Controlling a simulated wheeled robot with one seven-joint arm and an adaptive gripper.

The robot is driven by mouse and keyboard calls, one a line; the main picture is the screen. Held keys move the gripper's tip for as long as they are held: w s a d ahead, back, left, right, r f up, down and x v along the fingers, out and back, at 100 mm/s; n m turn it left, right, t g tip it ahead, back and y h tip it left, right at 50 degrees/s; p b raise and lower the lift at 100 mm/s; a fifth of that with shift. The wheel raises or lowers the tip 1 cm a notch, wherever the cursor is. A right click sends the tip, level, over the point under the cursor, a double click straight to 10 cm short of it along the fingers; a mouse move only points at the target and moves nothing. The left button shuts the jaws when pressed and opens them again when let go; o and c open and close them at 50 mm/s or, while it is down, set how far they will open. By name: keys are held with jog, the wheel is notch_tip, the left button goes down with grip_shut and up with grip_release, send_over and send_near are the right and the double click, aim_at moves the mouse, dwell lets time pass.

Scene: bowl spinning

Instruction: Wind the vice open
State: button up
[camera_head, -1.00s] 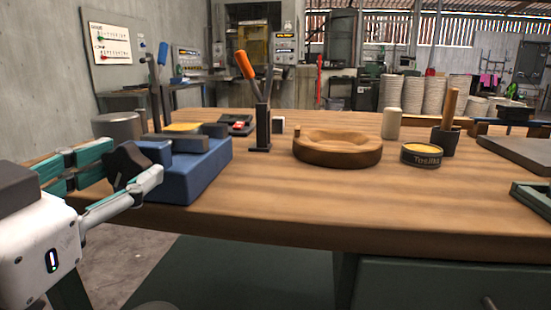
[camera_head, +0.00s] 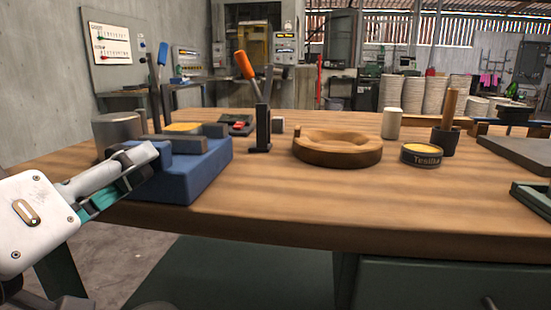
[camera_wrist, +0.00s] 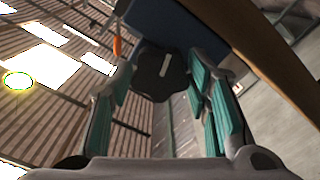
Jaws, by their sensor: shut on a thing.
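The blue vice (camera_head: 190,175) sits at the left front corner of the wooden bench, with dark grey jaws on top and a yellow piece (camera_head: 183,128) between them. Its black lobed knob (camera_wrist: 160,77) shows in the wrist view between the teal-padded fingers of my gripper (camera_wrist: 158,68). My gripper (camera_head: 138,172) is at the vice's front left side, shut on the knob and rolled over. In the head view the finger hides most of the knob. The pale mark on the knob's face stands slightly tilted in the wrist view.
A round tin (camera_head: 421,155) and a dark pot (camera_head: 446,140) stand farther right. The bench front is clear.

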jog(key=shift+n+p, duration=4.1)
jog(key=shift+n, duration=12.4)
jog(key=o, duration=1.2)
jog(key=shift+c, duration=0.2)
